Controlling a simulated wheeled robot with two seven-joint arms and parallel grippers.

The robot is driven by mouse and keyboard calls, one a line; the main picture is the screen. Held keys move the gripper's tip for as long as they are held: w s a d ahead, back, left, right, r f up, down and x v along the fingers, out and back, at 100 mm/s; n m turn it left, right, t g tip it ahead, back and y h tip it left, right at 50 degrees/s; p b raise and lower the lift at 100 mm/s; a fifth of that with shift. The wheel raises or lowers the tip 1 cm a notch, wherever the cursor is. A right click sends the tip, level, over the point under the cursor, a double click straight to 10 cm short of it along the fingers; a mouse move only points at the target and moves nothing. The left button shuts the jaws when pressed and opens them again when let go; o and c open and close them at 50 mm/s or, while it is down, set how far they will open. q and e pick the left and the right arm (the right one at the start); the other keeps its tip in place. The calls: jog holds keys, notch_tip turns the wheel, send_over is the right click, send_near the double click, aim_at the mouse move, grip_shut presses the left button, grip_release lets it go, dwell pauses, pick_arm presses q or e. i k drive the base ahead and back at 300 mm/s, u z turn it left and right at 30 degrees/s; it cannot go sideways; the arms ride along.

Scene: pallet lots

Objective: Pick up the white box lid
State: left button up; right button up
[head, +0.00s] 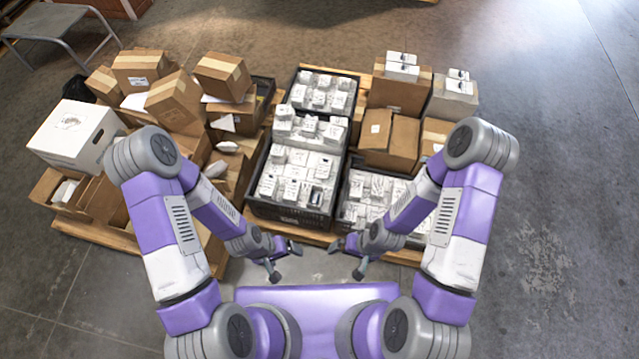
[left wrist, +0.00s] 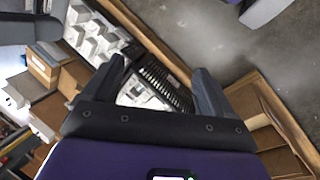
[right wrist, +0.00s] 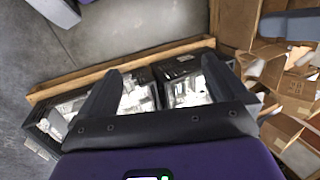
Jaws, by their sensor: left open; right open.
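The white box with its white lid (head: 72,127) sits at the far left of the left pallet in the head view, among brown cartons. My left gripper (head: 286,262) is open and empty in front of the pallets, well to the right of the white box. My right gripper (head: 347,259) is open and empty close beside it, also in front of the pallets. In the left wrist view the open fingers (left wrist: 157,85) frame a black crate. In the right wrist view the open fingers (right wrist: 160,90) are over black crates.
Black crates (head: 290,213) of small white boxes stand on the middle pallet. Brown cartons (head: 175,97) are piled on the left, and more cartons (head: 389,138) stand on the right. A metal step stool (head: 62,22) is at the back left. The floor (head: 560,200) on the right is clear.

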aim_at(325, 166)
jog(key=z, duration=0.05)
jog(key=k, duration=0.5)
jog(key=u, duration=0.5)
jog(key=i, duration=1.35)
jog(key=z, duration=0.4)
